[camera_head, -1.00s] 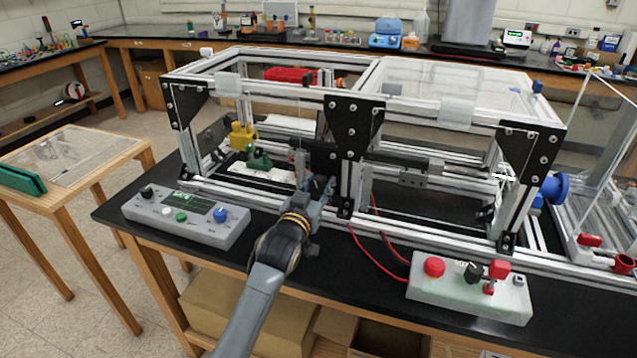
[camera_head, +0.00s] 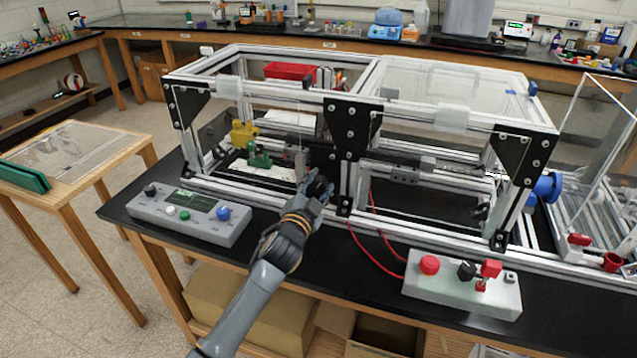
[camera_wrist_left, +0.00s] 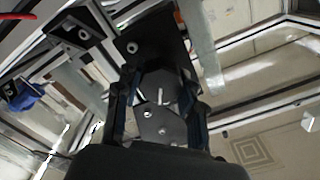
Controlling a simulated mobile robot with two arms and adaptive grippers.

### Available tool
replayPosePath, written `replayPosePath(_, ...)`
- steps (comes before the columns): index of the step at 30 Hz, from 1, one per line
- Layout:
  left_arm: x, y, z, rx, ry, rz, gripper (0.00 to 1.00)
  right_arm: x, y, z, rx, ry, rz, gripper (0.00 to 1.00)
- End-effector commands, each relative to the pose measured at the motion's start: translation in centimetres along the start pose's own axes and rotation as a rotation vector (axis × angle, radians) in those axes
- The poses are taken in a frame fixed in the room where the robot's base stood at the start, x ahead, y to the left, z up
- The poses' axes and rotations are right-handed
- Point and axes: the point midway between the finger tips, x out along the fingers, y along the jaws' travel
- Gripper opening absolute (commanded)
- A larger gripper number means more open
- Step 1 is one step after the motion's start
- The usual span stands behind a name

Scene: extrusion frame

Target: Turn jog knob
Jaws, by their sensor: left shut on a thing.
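My left gripper (camera_head: 319,186) is at the front of the extrusion frame, beside the lower part of the middle post. In the left wrist view its two fingers (camera_wrist_left: 158,112) stand on either side of a dark, faceted knob (camera_wrist_left: 160,84) with a pale mark, and are shut on it. I take this to be the jog knob. Behind it is a black plate (camera_wrist_left: 150,45) with a bolt. In the head view the gripper hides the knob. My right gripper is not in view.
A grey control box (camera_head: 170,217) with a screen and coloured knobs sits left of my arm. A pale box (camera_head: 440,295) with a red button, black knob and red switch sits right. Red cables (camera_head: 372,245) run near my gripper. Frame posts and rails stand close around it.

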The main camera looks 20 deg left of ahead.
Motion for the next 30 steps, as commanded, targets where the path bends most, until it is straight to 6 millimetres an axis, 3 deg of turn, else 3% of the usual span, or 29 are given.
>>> replayPosePath(21,0.02,-0.01,-0.04,0.077,0.001,-0.001,0.08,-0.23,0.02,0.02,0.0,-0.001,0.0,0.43)
replayPosePath(22,0.02,-0.01,-0.04,0.077,0.001,-0.001,0.43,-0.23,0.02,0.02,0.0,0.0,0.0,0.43)
replayPosePath(23,0.02,-0.01,-0.04,0.077,0.001,-0.001,0.49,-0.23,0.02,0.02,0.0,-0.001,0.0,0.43)
replayPosePath(30,0.02,0.0,-0.03,0.076,0.001,0.0,0.49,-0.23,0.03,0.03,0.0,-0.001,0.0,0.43)
